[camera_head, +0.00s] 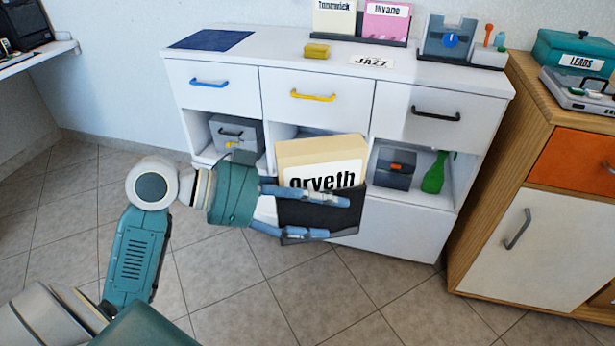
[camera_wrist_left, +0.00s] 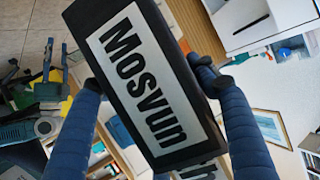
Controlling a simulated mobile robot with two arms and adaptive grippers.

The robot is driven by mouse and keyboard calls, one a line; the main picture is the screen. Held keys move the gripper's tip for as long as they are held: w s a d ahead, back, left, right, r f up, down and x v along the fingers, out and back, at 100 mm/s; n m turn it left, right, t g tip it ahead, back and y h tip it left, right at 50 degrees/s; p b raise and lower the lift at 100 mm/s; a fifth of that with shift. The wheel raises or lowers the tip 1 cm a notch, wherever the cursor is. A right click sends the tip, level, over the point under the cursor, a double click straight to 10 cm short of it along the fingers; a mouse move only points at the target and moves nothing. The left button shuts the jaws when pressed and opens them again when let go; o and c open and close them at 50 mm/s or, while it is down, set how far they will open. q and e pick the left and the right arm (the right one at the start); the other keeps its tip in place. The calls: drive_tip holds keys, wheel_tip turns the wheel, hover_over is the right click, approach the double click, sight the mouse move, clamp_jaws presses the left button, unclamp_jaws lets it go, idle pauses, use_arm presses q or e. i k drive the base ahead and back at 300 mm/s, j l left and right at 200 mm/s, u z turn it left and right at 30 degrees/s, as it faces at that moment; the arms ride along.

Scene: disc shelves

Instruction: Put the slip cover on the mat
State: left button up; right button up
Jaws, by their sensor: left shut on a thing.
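My left gripper (camera_head: 326,216) is shut on the black slip cover (camera_head: 320,213), in front of the white cabinet. The left wrist view shows the slip cover (camera_wrist_left: 145,85) between both fingers, tilted, with a white label reading "Mosvun". A cream sleeve (camera_head: 305,152) labelled "orveth" shows just above and behind it in the head view. I cannot tell whether the two touch. The dark blue mat (camera_head: 210,40) lies flat and bare on the cabinet top at its left end.
The white cabinet (camera_head: 345,82) has several drawers over open compartments. A yellow block (camera_head: 317,50) and a "JAZZ" card (camera_head: 372,62) lie right of the mat. Black holders with sleeves and a blue-dialled device (camera_head: 450,38) stand farther right. A wooden cabinet (camera_head: 480,190) stands at right.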

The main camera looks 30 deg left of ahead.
sight(210, 40)
drive_tip(key=i+j, duration=0.1)
drive_tip(key=j, duration=1.4)
